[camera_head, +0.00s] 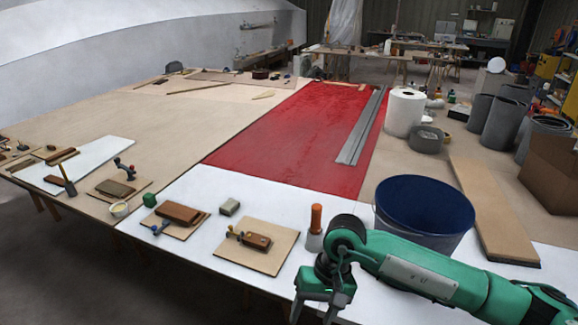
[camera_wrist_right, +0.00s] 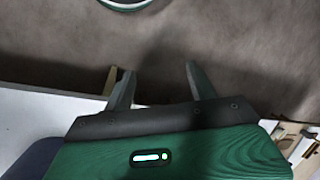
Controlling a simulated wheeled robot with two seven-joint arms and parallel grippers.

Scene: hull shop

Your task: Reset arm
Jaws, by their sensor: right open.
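My right arm, green with dark joints, comes in from the right in the head view. Its gripper (camera_head: 314,310) points down at the table's front edge, at the bottom of the picture. In the right wrist view the two fingers of this gripper (camera_wrist_right: 158,82) stand apart with nothing between them, over bare grey floor. My left arm and gripper are not in view.
A blue bucket (camera_head: 424,212) stands just behind my right arm. An orange-topped bottle (camera_head: 315,228) stands close to my wrist. A board with a brown block and clamp (camera_head: 262,258) lies left of it. The red cloth area (camera_head: 290,140) is mostly clear.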

